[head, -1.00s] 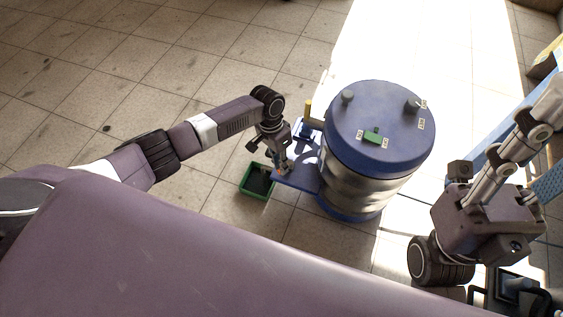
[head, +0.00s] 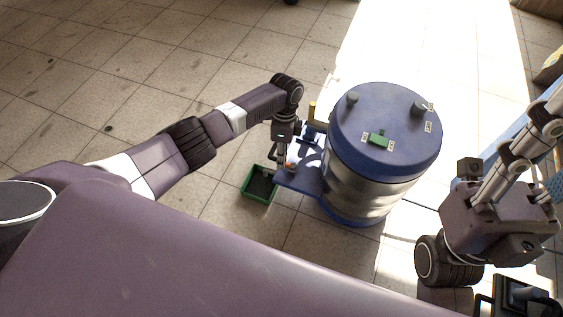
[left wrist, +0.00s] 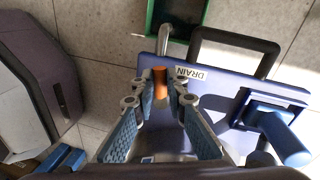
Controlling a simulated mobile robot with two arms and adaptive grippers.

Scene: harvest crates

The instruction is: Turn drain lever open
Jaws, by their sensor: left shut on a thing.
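The drain lever (left wrist: 160,82) is a short orange handle on a blue shelf plate (left wrist: 225,98), beside a white DRAIN label (left wrist: 190,73). My left gripper (left wrist: 160,90) is shut on this lever, with a fingertip on each side of it. In the head view my left gripper (head: 287,161) points down at the plate, left of the blue and steel drum (head: 370,185). A metal spout (left wrist: 173,42) extends from the plate's edge towards a green tray. My right arm is at the right; its fingers cannot be made out clearly.
The green tray (head: 247,190) stands on the floor below the plate. A blue handle (left wrist: 285,135) and a dark frame (left wrist: 235,42) are close to my left fingers. Tiled floor at the left is clear.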

